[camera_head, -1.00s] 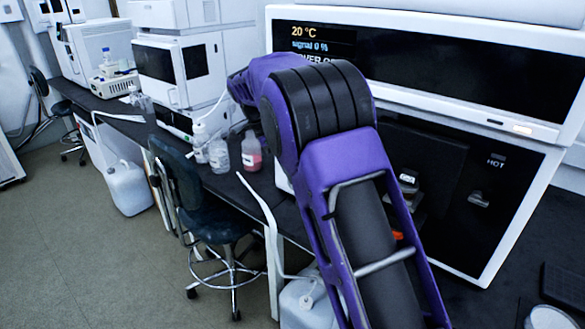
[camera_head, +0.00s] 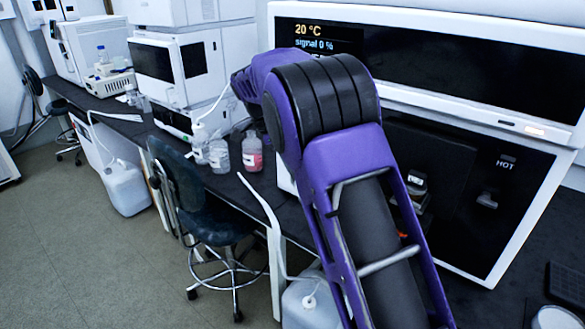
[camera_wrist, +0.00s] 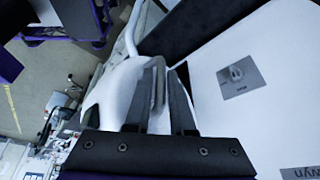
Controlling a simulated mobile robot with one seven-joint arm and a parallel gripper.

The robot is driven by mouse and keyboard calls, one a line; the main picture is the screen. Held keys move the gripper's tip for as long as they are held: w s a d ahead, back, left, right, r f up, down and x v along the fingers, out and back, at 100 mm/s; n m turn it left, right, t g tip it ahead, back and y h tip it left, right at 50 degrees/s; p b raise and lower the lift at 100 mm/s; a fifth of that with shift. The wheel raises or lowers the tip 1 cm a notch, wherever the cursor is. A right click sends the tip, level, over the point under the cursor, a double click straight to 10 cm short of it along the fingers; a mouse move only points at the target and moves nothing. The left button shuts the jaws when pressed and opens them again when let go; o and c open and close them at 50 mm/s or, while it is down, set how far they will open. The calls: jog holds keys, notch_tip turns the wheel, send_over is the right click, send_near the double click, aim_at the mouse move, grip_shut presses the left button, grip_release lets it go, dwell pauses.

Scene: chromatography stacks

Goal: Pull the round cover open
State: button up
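In the wrist view a white, rounded part (camera_wrist: 107,97) stands at the left of my gripper (camera_wrist: 160,95); it may be the round cover, but its full outline is hidden. To the right is a white panel (camera_wrist: 215,110) with a grey square plate and a small round knob (camera_wrist: 238,74). In the head view my purple arm hides the gripper and this area.
A large white instrument with a dark display (camera_head: 450,65) and a black door marked HOT (camera_head: 470,215) stands at the right. Bottles (camera_head: 252,152) stand on the dark bench. A dark chair (camera_head: 195,195) and white jugs (camera_head: 125,188) stand on the floor.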

jog(key=shift+r, duration=0.1)
jog(key=p+v, duration=0.1)
jog(key=v, duration=1.6)
jog(key=shift+a, duration=0.15)
